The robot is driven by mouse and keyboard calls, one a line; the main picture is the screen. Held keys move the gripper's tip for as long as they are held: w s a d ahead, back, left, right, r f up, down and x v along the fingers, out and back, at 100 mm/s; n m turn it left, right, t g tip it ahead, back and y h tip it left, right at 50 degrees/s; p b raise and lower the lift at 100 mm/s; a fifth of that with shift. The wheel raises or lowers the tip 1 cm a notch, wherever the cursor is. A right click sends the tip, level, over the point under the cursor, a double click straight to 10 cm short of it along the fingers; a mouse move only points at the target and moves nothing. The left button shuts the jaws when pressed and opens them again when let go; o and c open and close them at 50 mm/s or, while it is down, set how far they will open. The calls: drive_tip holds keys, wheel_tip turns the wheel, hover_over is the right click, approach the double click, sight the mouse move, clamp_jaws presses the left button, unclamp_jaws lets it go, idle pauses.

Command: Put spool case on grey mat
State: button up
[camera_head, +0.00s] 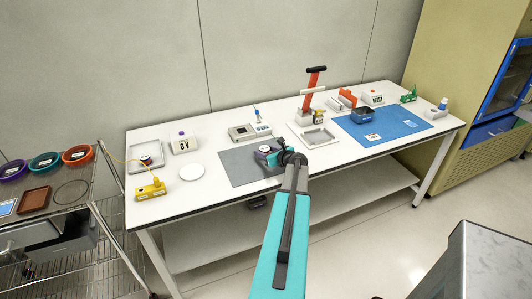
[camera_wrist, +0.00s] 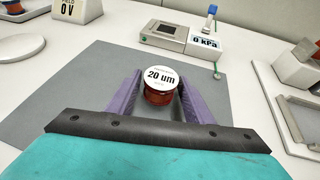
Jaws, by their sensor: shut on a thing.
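The spool case is a small dark red round case with a white lid reading "20 um", shown in the wrist view (camera_wrist: 160,84). In the head view the spool case (camera_head: 264,149) is small, at my arm's end. My gripper (camera_wrist: 158,92) has purple fingers on both sides of the case and is shut on it; it also shows in the head view (camera_head: 270,155). The grey mat (camera_head: 237,165) lies flat on the white table, and the case is over it. The mat fills much of the wrist view (camera_wrist: 75,90). I cannot tell whether the case touches the mat.
A meter box reading "0 kPa" (camera_wrist: 178,38) stands behind the mat. A white round disc (camera_head: 191,172) and a yellow device (camera_head: 150,190) are to the left. A metal tray (camera_head: 318,138) and a blue mat (camera_head: 390,122) are to the right. Bare mat surrounds the case.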

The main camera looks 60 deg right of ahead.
drive_tip(key=shift+f, duration=0.6)
drive_tip(key=shift+f, duration=0.15)
drive_tip(key=o, duration=1.1)
drive_tip(key=shift+o, duration=0.2)
drive_tip(key=shift+s+r, duration=0.1)
drive_tip(key=shift+r, duration=0.1)
drive_tip(key=shift+b+v, duration=1.3)
drive_tip(key=shift+v, duration=4.6)
drive_tip(key=shift+r, duration=0.25)
